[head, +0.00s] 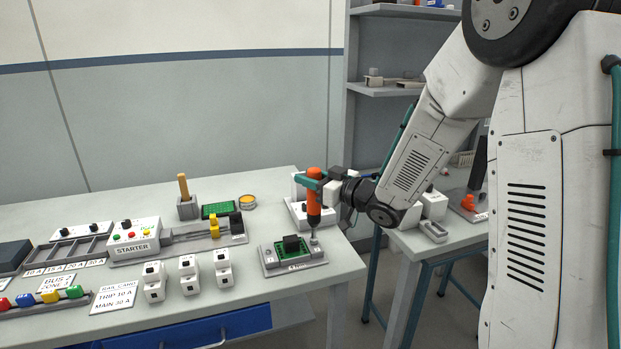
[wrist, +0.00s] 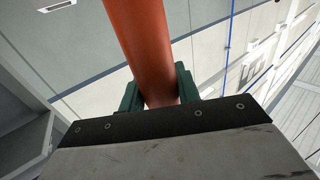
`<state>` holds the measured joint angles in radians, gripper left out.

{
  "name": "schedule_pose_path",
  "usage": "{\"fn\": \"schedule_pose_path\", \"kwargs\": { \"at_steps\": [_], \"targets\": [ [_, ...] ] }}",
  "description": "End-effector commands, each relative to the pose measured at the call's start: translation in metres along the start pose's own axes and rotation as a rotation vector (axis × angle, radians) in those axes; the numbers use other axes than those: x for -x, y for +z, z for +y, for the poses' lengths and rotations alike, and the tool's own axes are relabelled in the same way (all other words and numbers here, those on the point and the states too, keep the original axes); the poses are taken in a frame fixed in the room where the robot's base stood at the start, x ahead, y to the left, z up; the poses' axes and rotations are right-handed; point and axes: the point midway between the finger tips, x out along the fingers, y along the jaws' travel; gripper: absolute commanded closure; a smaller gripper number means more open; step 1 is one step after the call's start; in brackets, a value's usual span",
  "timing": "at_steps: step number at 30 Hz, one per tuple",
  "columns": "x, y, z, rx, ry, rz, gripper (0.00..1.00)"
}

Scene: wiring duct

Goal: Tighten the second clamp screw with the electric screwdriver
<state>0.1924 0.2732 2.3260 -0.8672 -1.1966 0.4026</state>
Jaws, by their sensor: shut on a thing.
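My gripper (head: 315,181) is shut on the orange electric screwdriver (head: 313,203), which stands upright with its tip down. In the wrist view the screwdriver's orange body (wrist: 142,50) passes between the green fingers (wrist: 157,92). The tip is over the right side of a small grey clamp fixture (head: 284,266) that holds a green circuit board (head: 293,249) with a black block on it. A light post or screw (head: 314,240) stands under the tip. I cannot tell whether tip and screw touch. A second screw is not clear at this size.
A white device (head: 297,212) stands just behind the screwdriver. White breaker modules (head: 188,274) stand to the left, with the starter unit (head: 133,238) and a rail with a yellow part (head: 214,226) behind them. The table's right edge is close to the fixture.

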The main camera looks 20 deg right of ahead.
Motion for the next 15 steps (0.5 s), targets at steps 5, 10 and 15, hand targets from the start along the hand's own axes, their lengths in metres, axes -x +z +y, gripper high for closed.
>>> {"fn": "schedule_pose_path", "kwargs": {
  "at_steps": [5, 10, 15],
  "targets": [
    [0.0, 0.002, 0.0, -0.002, 0.0, -0.003, 1.0],
    [0.0, -0.003, 0.0, -0.001, 0.0, -0.002, 1.0],
    [0.0, -0.018, 0.0, 0.002, -0.001, 0.0, 1.0]
  ]
}}
